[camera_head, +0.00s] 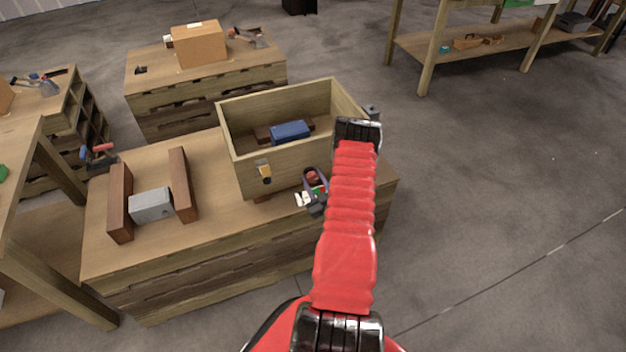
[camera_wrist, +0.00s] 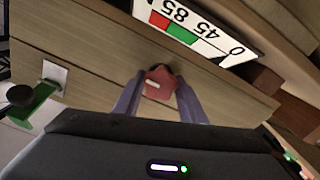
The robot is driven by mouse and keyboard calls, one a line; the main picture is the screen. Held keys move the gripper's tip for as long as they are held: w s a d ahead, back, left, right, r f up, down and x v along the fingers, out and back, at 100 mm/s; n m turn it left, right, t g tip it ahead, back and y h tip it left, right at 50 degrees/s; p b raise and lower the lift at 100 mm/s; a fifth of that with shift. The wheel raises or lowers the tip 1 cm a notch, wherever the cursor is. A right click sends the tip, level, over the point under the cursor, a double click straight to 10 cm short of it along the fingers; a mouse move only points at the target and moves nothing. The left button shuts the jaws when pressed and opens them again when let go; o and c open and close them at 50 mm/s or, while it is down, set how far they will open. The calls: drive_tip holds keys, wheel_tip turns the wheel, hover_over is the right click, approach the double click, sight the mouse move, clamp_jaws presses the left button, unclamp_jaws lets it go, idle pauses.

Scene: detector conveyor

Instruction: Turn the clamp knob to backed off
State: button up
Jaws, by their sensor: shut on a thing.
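The clamp knob (camera_wrist: 158,83) is red with a white mark, on a wooden face in the wrist view. My gripper (camera_wrist: 160,92) has one finger on each side of it and is shut on it. A white scale plate (camera_wrist: 200,30) beside the knob carries 0, 45, 85 and red and green bands, upside down in this view. In the head view, my gripper (camera_head: 315,186) is at the front right of the open wooden box (camera_head: 238,150); a little of the red knob (camera_head: 312,175) shows between the fingers.
A blue block (camera_head: 290,132) lies inside the box. A grey block (camera_head: 152,205) stands between two brown boards on the workbench (camera_head: 220,235) to the left. A yellow and black fitting (camera_head: 265,172) is on the box front. Open floor (camera_head: 500,210) lies right.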

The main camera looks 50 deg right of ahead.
drive_tip(key=o, duration=1.1)
drive_tip(key=shift+c, duration=0.2)
drive_tip(key=v, duration=1.4)
drive_tip(key=shift+w+f, duration=0.1)
drive_tip(key=shift+f, duration=0.05)
